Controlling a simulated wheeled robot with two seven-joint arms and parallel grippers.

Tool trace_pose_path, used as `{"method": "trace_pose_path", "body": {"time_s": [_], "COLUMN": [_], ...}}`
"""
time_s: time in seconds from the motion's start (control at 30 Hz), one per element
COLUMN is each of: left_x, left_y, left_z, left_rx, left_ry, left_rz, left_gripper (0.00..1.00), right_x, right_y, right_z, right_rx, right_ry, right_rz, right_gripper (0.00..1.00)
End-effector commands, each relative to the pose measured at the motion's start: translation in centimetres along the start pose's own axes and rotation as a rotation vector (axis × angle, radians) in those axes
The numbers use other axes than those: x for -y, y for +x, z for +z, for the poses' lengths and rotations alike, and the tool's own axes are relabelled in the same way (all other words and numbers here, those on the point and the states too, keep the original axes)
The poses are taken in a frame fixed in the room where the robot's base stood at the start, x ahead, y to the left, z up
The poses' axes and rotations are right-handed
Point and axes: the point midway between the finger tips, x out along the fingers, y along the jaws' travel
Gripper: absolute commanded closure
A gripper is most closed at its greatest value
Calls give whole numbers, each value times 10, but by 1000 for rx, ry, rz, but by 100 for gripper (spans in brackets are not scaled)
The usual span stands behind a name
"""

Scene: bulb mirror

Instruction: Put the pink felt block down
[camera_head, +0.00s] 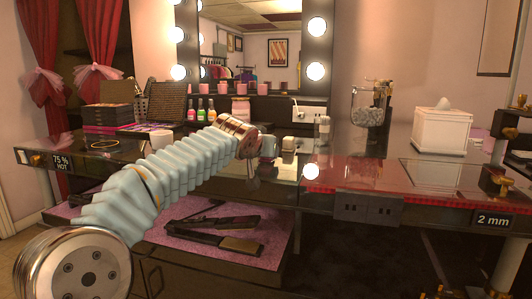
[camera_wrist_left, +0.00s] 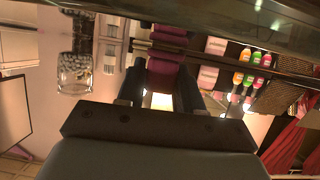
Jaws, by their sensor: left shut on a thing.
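The pink felt block (camera_wrist_left: 164,72) shows in the left wrist view between the two dark fingers of my left gripper (camera_wrist_left: 160,86). The gripper is shut on it. In the head view my left arm reaches in from the left, and its gripper (camera_head: 262,150) is over the middle of the glass-topped vanity counter (camera_head: 225,160). The block is small and mostly hidden there by the wrist. I cannot tell whether it touches the counter. My right gripper is in neither view.
Several nail polish bottles (camera_head: 200,110), a glass jar (camera_head: 370,105) and a white tissue box (camera_head: 441,131) stand around the gripper. A hair straightener (camera_head: 212,230) lies on the pink lower shelf (camera_head: 280,240). The red-edged glass top (camera_head: 345,172) at right has clear room.

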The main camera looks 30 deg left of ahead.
Motion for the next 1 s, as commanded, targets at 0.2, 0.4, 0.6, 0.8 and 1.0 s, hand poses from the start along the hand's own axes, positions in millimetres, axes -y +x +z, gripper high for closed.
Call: {"method": "trace_pose_path", "body": {"time_s": [0.2, 0.4, 0.6, 0.8, 1.0], "left_x": [0, 0, 0, 0, 0], "left_y": [0, 1, 2, 0, -27], "left_z": [1, 3, 3, 1, 2], "left_rx": [-1, 0, 1, 1, -3], "left_ry": [0, 0, 0, 0, -1], "left_rz": [0, 0, 0, 0, 1], "left_gripper": [100, 58, 39, 39, 39], "right_x": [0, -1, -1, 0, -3], "right_y": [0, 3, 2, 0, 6], "right_z": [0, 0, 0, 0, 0], "right_rx": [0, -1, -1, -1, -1], "right_ry": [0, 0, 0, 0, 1], "right_rz": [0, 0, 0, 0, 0], "right_gripper": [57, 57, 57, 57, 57]}}
